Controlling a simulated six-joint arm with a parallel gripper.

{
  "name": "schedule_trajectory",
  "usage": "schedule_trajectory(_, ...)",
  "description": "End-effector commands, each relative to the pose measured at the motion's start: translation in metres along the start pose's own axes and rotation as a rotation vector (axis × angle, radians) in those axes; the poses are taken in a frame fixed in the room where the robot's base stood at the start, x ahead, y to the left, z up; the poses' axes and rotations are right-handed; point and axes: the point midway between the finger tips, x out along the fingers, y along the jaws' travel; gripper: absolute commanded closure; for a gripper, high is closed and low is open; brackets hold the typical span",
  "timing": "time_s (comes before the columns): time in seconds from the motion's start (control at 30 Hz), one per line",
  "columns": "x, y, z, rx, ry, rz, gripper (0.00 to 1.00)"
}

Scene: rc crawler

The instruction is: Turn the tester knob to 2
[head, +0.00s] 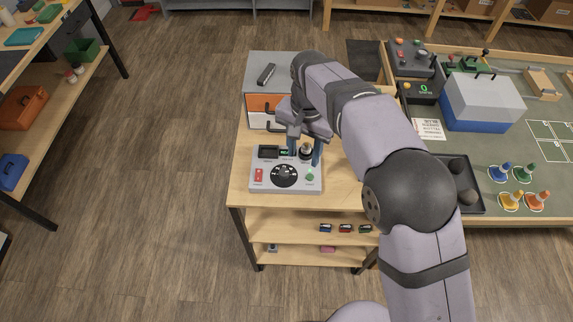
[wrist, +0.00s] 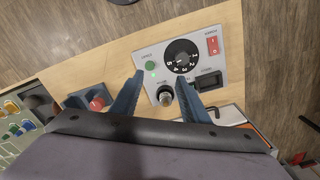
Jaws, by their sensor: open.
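The grey tester (head: 258,184) sits on the wooden bench top. Its round black tester knob (head: 284,176) has white numbers around it. In the wrist view the knob (wrist: 182,55) appears upside down, beyond my fingertips; the number it points to is too small to tell. My gripper (head: 304,160) is open and points down over the back right part of the tester. In the wrist view my gripper (wrist: 160,84) has its two blue fingers apart, either side of a small dark round fitting (wrist: 165,96). The fingers do not touch the knob.
The tester has a red switch (head: 258,175), a green button (head: 310,177) and a dark display (head: 268,152). A drawer unit (head: 262,104) stands behind it. At right, a green-topped table holds a blue and white box (head: 484,100) and coloured pegs. Bench left of the tester is clear.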

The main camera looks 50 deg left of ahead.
Motion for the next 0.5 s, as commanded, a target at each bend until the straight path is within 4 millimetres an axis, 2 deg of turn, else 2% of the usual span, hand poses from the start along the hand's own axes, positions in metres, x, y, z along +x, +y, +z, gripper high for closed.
schedule_trajectory(0.03, 0.001, -0.016, 0.008, -0.013, 0.001, 0.000, 0.59)
schedule_trajectory(0.1, 0.003, -0.030, 0.016, -0.020, 0.001, 0.000, 0.59)
schedule_trajectory(0.2, 0.004, -0.042, 0.022, -0.025, 0.001, 0.000, 0.59)
schedule_trajectory(0.5, 0.009, -0.044, 0.024, -0.025, 0.000, 0.000, 0.59)
